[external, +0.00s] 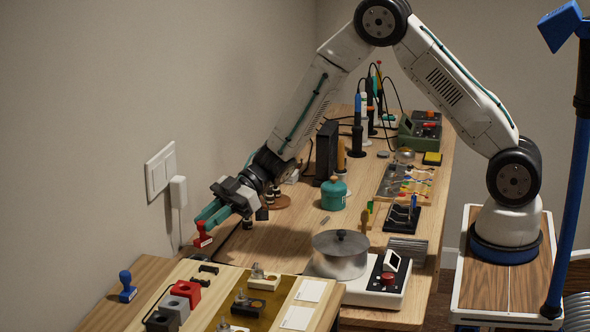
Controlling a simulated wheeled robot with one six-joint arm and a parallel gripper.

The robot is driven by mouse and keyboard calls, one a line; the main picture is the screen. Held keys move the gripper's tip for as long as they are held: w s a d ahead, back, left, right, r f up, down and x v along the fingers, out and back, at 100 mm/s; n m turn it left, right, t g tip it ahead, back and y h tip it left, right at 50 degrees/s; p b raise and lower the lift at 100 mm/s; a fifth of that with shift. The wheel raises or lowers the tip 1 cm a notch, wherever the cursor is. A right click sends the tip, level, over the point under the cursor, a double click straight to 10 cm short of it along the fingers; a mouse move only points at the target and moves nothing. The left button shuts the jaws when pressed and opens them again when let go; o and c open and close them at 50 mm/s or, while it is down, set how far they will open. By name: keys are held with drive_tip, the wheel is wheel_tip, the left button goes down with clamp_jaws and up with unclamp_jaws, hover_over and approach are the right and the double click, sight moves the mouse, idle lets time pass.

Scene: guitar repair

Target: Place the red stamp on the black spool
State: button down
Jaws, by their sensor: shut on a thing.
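The red stamp (203,236) hangs at the tips of my gripper (207,216), at the left in the external view. My gripper's teal fingers are shut on it. It looks roughly upright, above the left edge of the benches, near the wall. Small dark pieces (262,213) stand below and right of my gripper, partly hidden by the wrist. I cannot tell whether one of them is the black spool. A black block (160,322) with a round top opening sits at the front left, cut off at the bottom of the picture.
A blue stamp (127,288) stands on the front bench at left. A red block (187,292) and a grey block (174,307) line up beside the black one. A pot (340,254) on a white device, a teal canister (333,194) and a tall black box (326,150) crowd the bench.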

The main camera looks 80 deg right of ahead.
sight(204, 234)
drive_tip(key=shift+w, duration=0.6)
drive_tip(key=shift+w+a+f, duration=0.1)
drive_tip(key=shift+w+f, duration=0.2)
drive_tip(key=shift+f, duration=1.5)
drive_tip(key=shift+f, duration=0.2)
drive_tip(key=c, duration=1.3)
unclamp_jaws()
drive_tip(key=shift+r, duration=0.15)
